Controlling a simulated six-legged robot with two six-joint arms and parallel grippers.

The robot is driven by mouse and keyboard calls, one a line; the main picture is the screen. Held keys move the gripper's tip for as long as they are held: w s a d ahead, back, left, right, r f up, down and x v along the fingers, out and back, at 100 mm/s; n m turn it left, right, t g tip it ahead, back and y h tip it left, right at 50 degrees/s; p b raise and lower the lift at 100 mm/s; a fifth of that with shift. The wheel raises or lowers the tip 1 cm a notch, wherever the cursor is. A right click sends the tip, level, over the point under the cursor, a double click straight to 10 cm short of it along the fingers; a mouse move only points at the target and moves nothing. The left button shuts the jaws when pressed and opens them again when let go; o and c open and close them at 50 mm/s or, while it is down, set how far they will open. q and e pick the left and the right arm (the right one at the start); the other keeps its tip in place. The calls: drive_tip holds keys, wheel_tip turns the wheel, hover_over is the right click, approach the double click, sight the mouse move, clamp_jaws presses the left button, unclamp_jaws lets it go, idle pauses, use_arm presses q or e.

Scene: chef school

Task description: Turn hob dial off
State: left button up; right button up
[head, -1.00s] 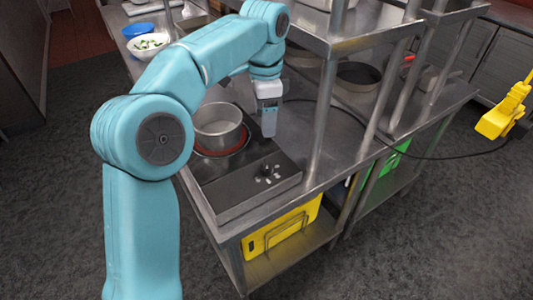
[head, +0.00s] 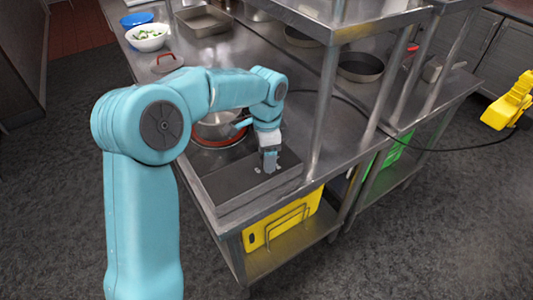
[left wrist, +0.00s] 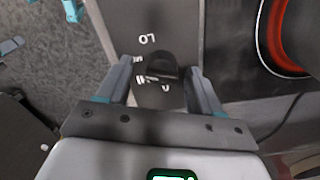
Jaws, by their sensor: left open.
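The hob (head: 228,183) is a dark grey box near the front of the steel counter. Its dial is hidden behind my left gripper (head: 269,165) in the head view, with only bits of the white markings showing. In the left wrist view the black dial (left wrist: 162,65) stands between the two fingers of my open left gripper (left wrist: 160,72), with upside-down white "LO" lettering beyond it. The fingers are on either side of the dial; whether they touch it I cannot tell. A red ring shows around the cooking zone (left wrist: 275,45). My right gripper is not in view.
A metal pot (head: 216,127) sits on the hob's red ring, partly behind my arm. A steel shelf post (head: 323,105) rises just right of my gripper. A black cable (head: 352,103) crosses the counter. A yellow object (head: 510,102) shows at the right edge.

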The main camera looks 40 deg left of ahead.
use_arm(q)
drive_tip(key=shift+w+a+f, duration=0.1)
drive_tip(key=shift+f, duration=0.2)
drive_tip(key=shift+c, duration=0.3)
drive_tip(key=c, duration=1)
